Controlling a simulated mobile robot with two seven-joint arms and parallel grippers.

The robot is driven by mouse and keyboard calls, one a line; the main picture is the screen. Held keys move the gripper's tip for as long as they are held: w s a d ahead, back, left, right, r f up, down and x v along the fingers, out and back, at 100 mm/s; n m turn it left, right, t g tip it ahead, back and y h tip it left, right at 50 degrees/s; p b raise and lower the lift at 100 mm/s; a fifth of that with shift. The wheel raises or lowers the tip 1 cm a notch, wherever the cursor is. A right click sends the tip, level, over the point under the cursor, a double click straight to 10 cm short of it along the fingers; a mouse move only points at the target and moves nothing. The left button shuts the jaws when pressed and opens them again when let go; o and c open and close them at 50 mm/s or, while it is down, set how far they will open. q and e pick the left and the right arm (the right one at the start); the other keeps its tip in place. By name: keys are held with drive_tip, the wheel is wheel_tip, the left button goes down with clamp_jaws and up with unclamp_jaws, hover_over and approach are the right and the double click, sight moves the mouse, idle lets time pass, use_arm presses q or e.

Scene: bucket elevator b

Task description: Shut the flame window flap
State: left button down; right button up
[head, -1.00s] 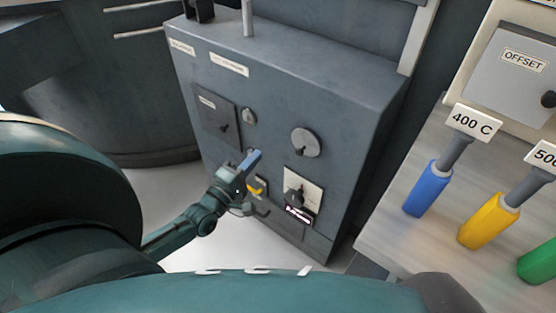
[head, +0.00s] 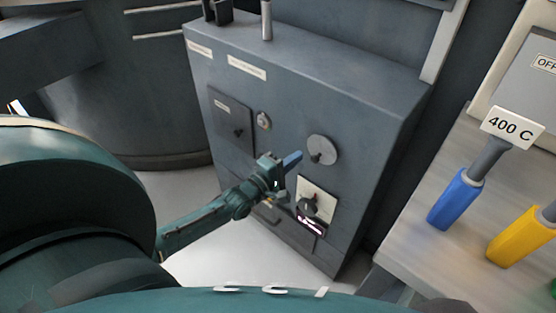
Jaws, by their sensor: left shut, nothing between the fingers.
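A grey metal cabinet (head: 290,100) stands in the middle of the head view. On its front are a square panel (head: 226,108) with a small knob and a round grey disc (head: 326,143) with a dark knob. Their labels are too small to read, and I cannot tell for sure which one is the flame window flap. My left gripper (head: 293,160) is shut and empty. Its bluish tip appears just left of and below the disc; I cannot tell whether they touch. My right gripper is not in view.
Below the disc sits a dark dial (head: 309,203) on a white plate, with a small lit display (head: 311,224). A small round knob (head: 264,120) is beside the square panel. At right, a bench (head: 415,255) carries blue (head: 455,200) and yellow (head: 517,240) handles.

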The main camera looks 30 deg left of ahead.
use_arm(q)
drive_tip(key=shift+d+r, duration=0.15)
drive_tip(key=shift+d, duration=0.65)
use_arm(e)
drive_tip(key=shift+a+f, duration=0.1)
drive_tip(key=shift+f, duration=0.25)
use_arm(q)
drive_tip(key=shift+d, duration=0.1)
drive_tip(key=shift+d+n, duration=0.5)
drive_tip(key=shift+d, duration=0.15)
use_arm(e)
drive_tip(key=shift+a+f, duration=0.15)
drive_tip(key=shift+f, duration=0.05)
